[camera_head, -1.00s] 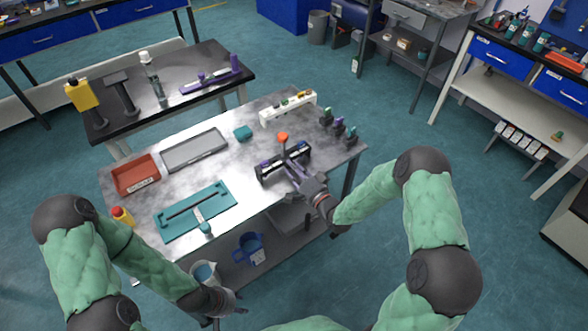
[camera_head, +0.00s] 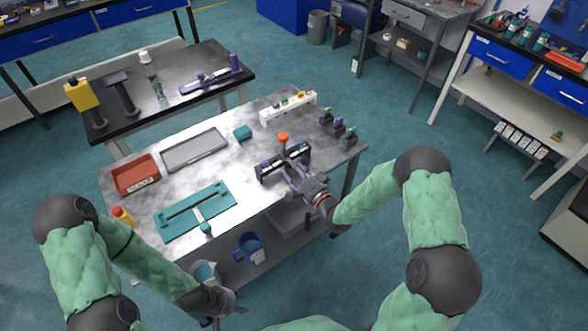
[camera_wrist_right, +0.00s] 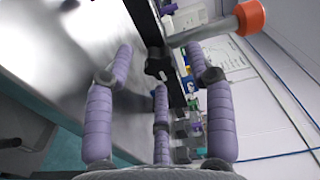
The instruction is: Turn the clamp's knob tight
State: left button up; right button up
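The clamp (camera_head: 270,172) is a dark frame standing near the right end of the steel table. An orange-tipped handle (camera_head: 283,137) rises above it. In the right wrist view, a small black lobed knob (camera_wrist_right: 158,66) lies ahead of my fingers, beside a metal bar that ends in the orange tip (camera_wrist_right: 250,17). My right gripper (camera_head: 297,178) is at the clamp's near side. Its purple fingers (camera_wrist_right: 160,95) are spread, with nothing between them, and look apart from the knob. My left gripper (camera_head: 229,309) is low at the table's front, its fingers apart and empty.
A blue jug (camera_head: 250,243) sits below.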

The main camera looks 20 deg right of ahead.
jog(key=v, duration=1.2)
dwell(0.4)
jog(key=s+a+f+n+g+h, duration=0.1)
jog(key=s+a+f+n+g, duration=0.2)
jog(key=f, duration=0.4)
jog(key=a+f+n+g, duration=0.1)
jog(key=a+f+g, duration=0.1)
jog(key=f+g, duration=0.4)
jog(key=s+a+f+n+g, duration=0.2)
jog(key=s+a+f+g, duration=0.1)
jog(key=s, duration=0.5)
jog(key=s+a+f+n+g, duration=0.3)
jog(key=s+f, duration=0.3)
jog(key=s, duration=0.2)
jog(key=shift+s+a+g+h, duration=0.35)
jog(key=shift+a+g+h, duration=0.05)
jog(key=shift+g, duration=0.4)
